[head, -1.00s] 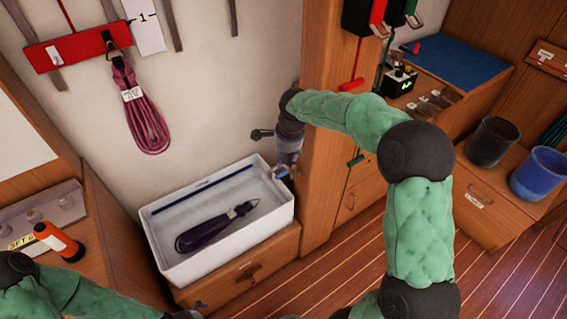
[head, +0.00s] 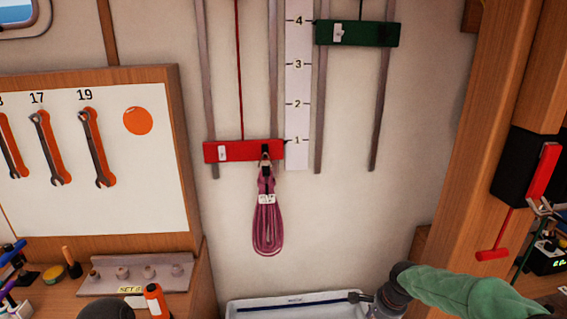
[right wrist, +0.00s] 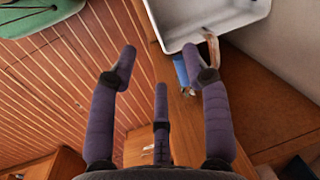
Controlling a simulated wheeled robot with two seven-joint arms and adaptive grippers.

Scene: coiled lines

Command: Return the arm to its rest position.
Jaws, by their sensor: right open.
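My right arm comes in at the lower right of the head view in a green sleeve. My right gripper (head: 372,305) is at the far right corner of the white bin (head: 290,301), partly cut off by the bottom edge. In the right wrist view the gripper (right wrist: 167,65) has its purple fingers spread with nothing between their tips. The bin (right wrist: 178,38) lies just beyond the fingers there; the part of its inside in view is bare. My left gripper is out of view.
A pink coiled line (head: 267,225) hangs from a red bar (head: 243,151) on the wall. A green bar (head: 357,33) is higher up. A wooden post (head: 470,150) stands right of the bin. A small blue item (right wrist: 181,70) and tan strap (right wrist: 212,48) are near the fingers.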

